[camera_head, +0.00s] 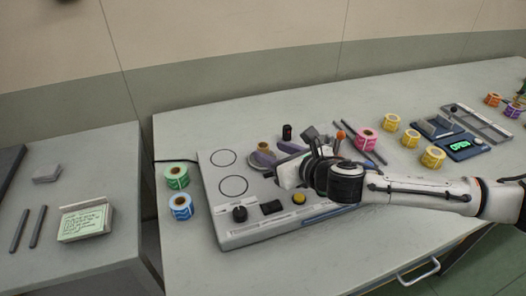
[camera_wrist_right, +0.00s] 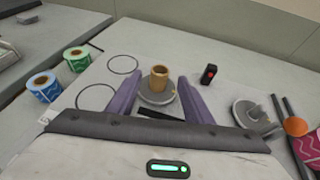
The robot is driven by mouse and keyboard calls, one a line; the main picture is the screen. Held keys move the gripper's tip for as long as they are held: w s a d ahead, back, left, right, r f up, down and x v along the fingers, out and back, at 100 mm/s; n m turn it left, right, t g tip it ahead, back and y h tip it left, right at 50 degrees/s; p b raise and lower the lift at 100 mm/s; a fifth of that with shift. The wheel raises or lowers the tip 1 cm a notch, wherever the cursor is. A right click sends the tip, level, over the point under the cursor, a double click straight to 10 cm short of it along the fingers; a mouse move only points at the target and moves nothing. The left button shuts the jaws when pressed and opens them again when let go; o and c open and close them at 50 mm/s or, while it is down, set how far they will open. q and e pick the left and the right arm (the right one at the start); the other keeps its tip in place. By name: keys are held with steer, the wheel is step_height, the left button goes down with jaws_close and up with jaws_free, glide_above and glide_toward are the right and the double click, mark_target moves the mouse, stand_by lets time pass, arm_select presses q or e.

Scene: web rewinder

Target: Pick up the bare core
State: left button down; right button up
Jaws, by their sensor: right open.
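The bare core (camera_wrist_right: 159,77) is a short tan tube. It stands upright on a grey round plate (camera_wrist_right: 157,97) on the rewinder machine, in the right wrist view. My right gripper (camera_wrist_right: 158,84) is open, with its two purple fingers on either side of the core in that view. I cannot tell whether the fingertips are level with the core or touch it. My left gripper is not in view.
A second grey disc (camera_wrist_right: 246,113) is to the right. Green (camera_head: 176,176) and blue (camera_head: 181,206) label rolls stand left of the machine. Pink (camera_head: 367,139) and yellow (camera_head: 433,156) rolls stand right.

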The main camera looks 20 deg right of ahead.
mark_target(267, 149)
steer(key=x, duration=0.3)
steer(key=shift+w+a+f, duration=0.1)
steer(key=shift+w+f, duration=0.05)
steer(key=c, duration=1.1)
